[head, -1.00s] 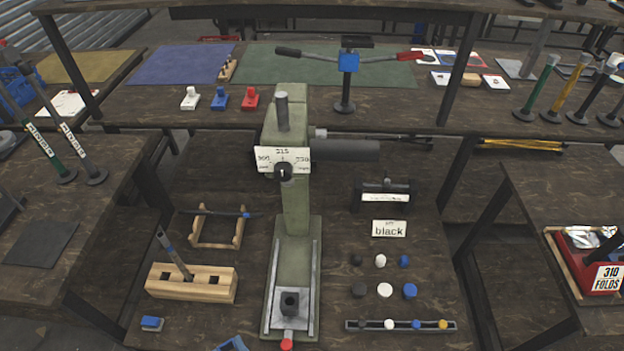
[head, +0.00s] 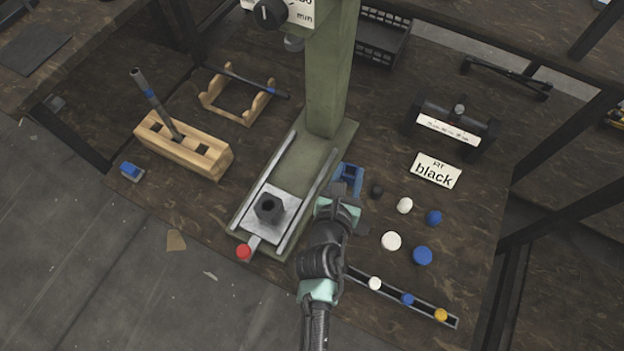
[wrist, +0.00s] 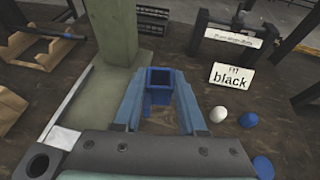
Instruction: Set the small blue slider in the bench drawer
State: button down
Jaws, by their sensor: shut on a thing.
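My gripper (head: 347,180) is over the bench just right of the green press's base; its blue fingers also show in the wrist view (wrist: 158,85). They are closed on a small blue piece (wrist: 160,77) with a square dark opening, which appears to be the slider. A blue block with a grey top (head: 131,171) lies on the bench's left front edge. A blue knob (head: 407,299) sits in the slotted rail (head: 425,303) at the front right. I cannot make out a drawer in these frames.
The green press (head: 330,80) has a dark socket (head: 269,207) and a red knob (head: 244,251). A wooden block (head: 170,150) holds an upright rod. Round white, blue and dark pieces lie right of my gripper, near the "black" card (head: 436,170).

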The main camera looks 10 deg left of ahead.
aim_at(353, 173)
jog(key=shift+h, duration=0.3)
jog(key=w+f+b, duration=0.2)
jog(key=f, duration=0.1)
jog(key=d+f+b, duration=0.1)
jog(key=shift+w+d+f, duration=0.1)
jog(key=shift+w+f, duration=0.05)
jog(key=shift+w, duration=0.25)
notch_tip(353, 173, down, 10)
jog(key=b, duration=0.7)
jog(key=shift+r, duration=0.25)
jog(key=shift+f, duration=0.1)
jog(key=c, duration=0.9)
grip_release()
jog(key=shift+f+b, duration=0.1)
jog(key=shift+b, duration=0.2)
jog(key=o, duration=0.4)
